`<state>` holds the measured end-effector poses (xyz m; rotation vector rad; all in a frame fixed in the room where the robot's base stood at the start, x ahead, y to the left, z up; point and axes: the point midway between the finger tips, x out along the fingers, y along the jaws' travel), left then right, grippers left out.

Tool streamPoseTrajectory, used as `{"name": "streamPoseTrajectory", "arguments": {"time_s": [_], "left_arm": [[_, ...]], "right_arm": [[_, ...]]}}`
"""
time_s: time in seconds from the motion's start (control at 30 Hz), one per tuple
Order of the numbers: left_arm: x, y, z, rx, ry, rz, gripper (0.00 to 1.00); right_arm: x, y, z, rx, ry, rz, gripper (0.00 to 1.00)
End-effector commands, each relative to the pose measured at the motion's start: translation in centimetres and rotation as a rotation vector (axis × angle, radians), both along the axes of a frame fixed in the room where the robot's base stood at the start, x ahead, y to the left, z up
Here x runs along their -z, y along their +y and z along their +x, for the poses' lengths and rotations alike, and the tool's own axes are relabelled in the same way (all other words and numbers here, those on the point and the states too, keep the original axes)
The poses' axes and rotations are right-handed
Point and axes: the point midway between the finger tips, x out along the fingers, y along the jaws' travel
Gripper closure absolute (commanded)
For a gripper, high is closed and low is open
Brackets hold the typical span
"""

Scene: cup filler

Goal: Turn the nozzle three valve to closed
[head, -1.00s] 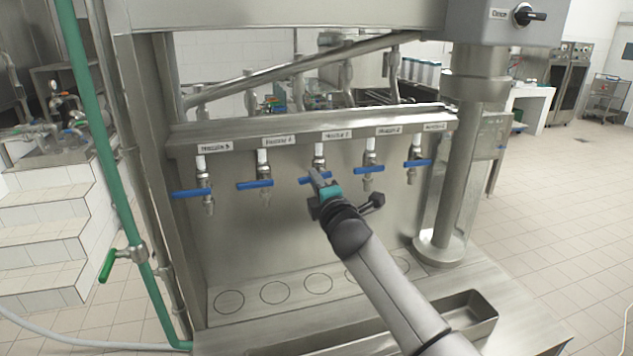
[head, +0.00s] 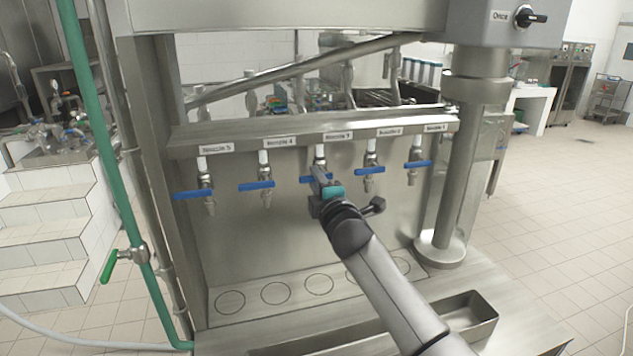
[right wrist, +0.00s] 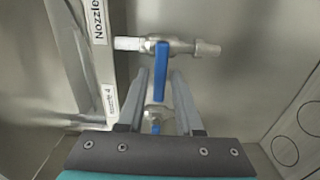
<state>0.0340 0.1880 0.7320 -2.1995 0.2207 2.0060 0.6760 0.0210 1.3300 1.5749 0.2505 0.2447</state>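The nozzle three valve is the middle one of the row, under the middle label; its blue handle (head: 309,179) points left in the head view, partly hidden by my gripper. In the right wrist view the blue handle (right wrist: 161,72) hangs from the metal valve body, its free end between the fingertips. My right gripper (head: 322,180) is at this valve in the head view. In the right wrist view its two grey fingers (right wrist: 157,78) stand apart on either side of the handle, with gaps on both sides. My left gripper is not in view.
Neighbouring valves with blue handles hang on both sides, at nozzle four (head: 257,185) and nozzle two (head: 369,170). A metal bar with labels (head: 310,137) runs above them. A steel column (head: 463,170) stands at the right, a green pipe (head: 100,140) at the left.

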Motion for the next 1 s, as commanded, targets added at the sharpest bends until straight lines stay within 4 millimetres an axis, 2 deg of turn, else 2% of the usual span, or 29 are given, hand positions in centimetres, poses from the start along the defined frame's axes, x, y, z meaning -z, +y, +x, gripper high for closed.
{"name": "streamPoseTrajectory", "arguments": {"time_s": [0.03,0.1,0.53,1.0], "left_arm": [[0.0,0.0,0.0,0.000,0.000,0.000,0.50],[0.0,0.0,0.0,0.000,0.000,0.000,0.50],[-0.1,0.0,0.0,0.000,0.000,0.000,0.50],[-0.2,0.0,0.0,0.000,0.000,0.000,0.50]], "right_arm": [[0.0,0.0,0.0,0.000,0.000,-0.001,0.59],[0.0,0.0,0.0,0.000,0.000,-0.001,0.51],[0.0,-0.3,-0.6,0.001,-0.003,-0.003,0.51],[0.0,-1.8,-5.3,-0.001,-0.002,-0.003,0.51]]}}
